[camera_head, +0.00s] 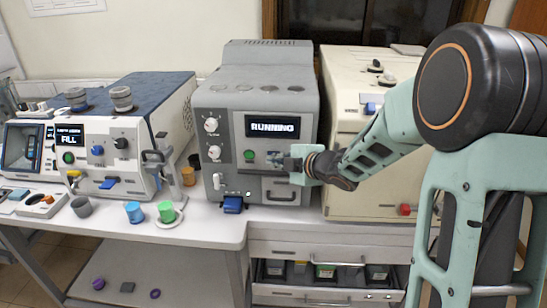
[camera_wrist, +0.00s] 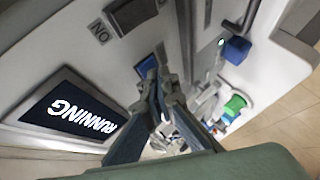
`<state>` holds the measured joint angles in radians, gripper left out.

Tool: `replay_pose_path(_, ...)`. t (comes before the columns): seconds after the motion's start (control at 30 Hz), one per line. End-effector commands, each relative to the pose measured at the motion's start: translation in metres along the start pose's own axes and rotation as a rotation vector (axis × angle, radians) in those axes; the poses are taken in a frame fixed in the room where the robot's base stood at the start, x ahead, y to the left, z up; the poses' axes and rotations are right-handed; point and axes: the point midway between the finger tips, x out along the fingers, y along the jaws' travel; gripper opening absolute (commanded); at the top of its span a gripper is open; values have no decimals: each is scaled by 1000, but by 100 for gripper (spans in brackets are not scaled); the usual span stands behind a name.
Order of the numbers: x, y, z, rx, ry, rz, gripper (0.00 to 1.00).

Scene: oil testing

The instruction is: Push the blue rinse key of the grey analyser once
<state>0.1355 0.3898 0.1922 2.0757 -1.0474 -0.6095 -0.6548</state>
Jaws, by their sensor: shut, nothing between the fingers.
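The grey analyser (camera_head: 262,100) stands in the middle of the bench. Its display (camera_head: 272,126) reads RUNNING, and the display also shows in the wrist view (camera_wrist: 75,118). My gripper (camera_head: 275,160) is in front of the analyser's face, below the display, and hides the key there in the head view. In the wrist view a blue key (camera_wrist: 147,66) shows on the panel just beyond my shut, empty fingertips (camera_wrist: 160,82). The fingers overlap part of the key. I cannot tell whether they touch it.
A green button (camera_head: 249,156) and dials sit left of my gripper. A drawer handle (camera_head: 281,191) is below it. A blue block (camera_head: 233,204) protrudes at the analyser's lower front. A cream machine (camera_head: 347,188) stands right; cups, including a green one (camera_head: 167,211), stand left.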

Motion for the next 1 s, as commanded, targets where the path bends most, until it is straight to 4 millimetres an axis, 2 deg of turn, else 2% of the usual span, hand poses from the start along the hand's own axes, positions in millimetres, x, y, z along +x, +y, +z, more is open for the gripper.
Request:
replay_pose_path(0.3,-10,-8,-6,0,-1,0,0)
replay_pose_path(0.63,-11,-9,-8,0,0,0,0)
replay_pose_path(1.0,-36,-27,-26,-1,0,1,0)
